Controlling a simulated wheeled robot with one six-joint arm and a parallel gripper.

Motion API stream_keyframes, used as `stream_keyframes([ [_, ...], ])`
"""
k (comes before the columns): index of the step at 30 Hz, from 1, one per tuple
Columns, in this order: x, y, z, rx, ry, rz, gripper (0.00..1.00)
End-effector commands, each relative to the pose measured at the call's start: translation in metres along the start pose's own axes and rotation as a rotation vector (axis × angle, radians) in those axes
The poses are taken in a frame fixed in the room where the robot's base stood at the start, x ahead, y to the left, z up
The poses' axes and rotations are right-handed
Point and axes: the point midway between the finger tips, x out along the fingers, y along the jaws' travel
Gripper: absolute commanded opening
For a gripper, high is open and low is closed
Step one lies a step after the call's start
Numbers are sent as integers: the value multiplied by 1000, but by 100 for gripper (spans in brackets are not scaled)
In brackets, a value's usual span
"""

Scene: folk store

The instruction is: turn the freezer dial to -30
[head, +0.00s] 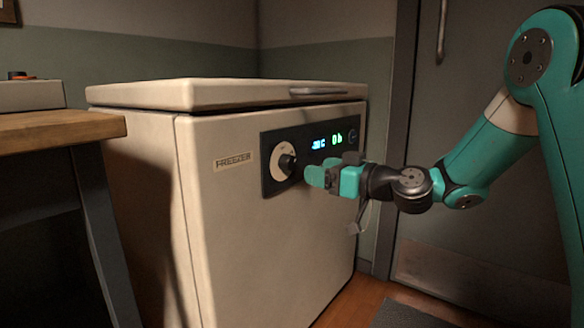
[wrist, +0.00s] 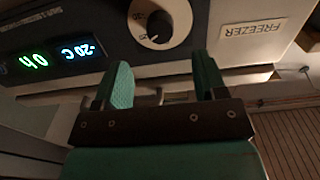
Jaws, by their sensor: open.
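The freezer dial (head: 287,164) is a black knob on a cream round plate, set in the dark panel on the front of the white chest freezer (head: 265,240). The dial also shows in the wrist view (wrist: 159,27), which is upside down, with a pale pointer mark on the knob. The blue display (wrist: 81,50) reads -20 C. My gripper (head: 322,178) is open and empty, just in front of the panel and right of the dial. In the wrist view its two teal fingers (wrist: 162,78) are spread apart below the dial, not touching it.
A green display (wrist: 34,60) reads 0 h. The freezer lid (head: 210,95) is closed, with a handle (head: 322,91). A wooden table (head: 60,125) stands close on the left. A door (head: 490,200) is behind my arm; a dark mat (head: 430,315) lies on the floor.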

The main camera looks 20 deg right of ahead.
Motion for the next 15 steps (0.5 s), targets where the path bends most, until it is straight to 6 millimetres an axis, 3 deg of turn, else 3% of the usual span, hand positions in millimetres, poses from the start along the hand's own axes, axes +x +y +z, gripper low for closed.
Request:
stream_keyframes([
  [6, 49, -1, 2, -2, 0, -4, 65],
  [15, 82, 0, 1, 1, -1, -1, 65],
])
